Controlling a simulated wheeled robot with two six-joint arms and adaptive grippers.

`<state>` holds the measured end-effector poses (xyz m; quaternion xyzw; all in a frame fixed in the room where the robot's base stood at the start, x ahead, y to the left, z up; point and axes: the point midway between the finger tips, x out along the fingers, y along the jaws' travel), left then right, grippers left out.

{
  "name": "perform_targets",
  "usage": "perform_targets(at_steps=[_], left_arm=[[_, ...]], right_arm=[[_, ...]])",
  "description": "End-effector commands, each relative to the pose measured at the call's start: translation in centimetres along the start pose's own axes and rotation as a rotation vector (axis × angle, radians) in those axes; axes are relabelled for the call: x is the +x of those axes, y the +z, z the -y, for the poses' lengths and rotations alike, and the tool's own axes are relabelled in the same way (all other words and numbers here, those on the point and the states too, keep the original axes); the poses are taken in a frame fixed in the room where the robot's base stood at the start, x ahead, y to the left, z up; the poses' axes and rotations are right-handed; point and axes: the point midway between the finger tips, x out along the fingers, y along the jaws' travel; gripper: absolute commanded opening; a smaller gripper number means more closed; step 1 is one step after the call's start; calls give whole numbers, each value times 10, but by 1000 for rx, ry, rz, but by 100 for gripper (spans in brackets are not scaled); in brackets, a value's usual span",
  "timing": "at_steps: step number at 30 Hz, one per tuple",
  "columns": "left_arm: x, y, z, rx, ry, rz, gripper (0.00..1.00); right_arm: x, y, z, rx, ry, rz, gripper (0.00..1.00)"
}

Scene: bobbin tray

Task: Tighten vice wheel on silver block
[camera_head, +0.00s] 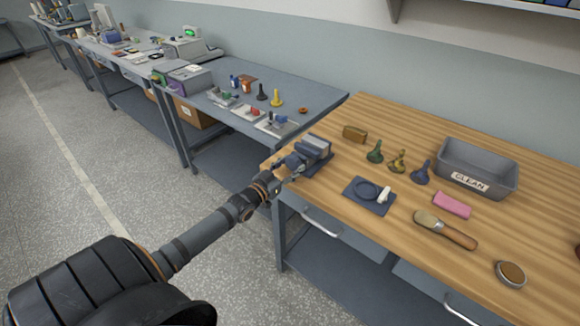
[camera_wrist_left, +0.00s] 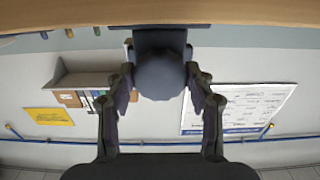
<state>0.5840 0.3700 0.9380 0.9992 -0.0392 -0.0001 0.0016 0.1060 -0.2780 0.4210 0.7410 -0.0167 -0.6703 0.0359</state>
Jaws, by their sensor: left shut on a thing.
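The blue-grey vice (camera_head: 313,157) stands at the left corner of the wooden bench. A lighter grey block-like shape (camera_head: 317,142) shows at its top; I cannot tell if this is the silver block or part of the vice. My left gripper (camera_head: 286,166) reaches the vice's near-left side, at its wheel. In the left wrist view, the round dark blue wheel (camera_wrist_left: 160,77) sits between the two fingers of my left gripper (camera_wrist_left: 161,84), which are shut on it. The jaw gap is too small to judge. My right gripper is in neither view.
The wooden bench top (camera_head: 390,130) also holds a grey CLEAN bin (camera_head: 478,168), a brush (camera_head: 446,230), a pink block (camera_head: 452,204), a dark mat (camera_head: 360,202) and several small funnel-shaped items. A grey table (camera_head: 320,98) with parts stands behind left.

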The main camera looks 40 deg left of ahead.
Motion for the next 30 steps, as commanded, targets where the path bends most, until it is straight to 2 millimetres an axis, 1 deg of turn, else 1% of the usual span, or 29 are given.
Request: perform_targets(at_steps=[8,21,30], left_arm=[[0,-1,0,99,-1,1,22],[0,-2,1,410,-1,1,22],[0,-1,1,545,0,2,23]], right_arm=[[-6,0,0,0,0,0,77],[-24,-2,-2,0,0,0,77],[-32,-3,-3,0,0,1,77]])
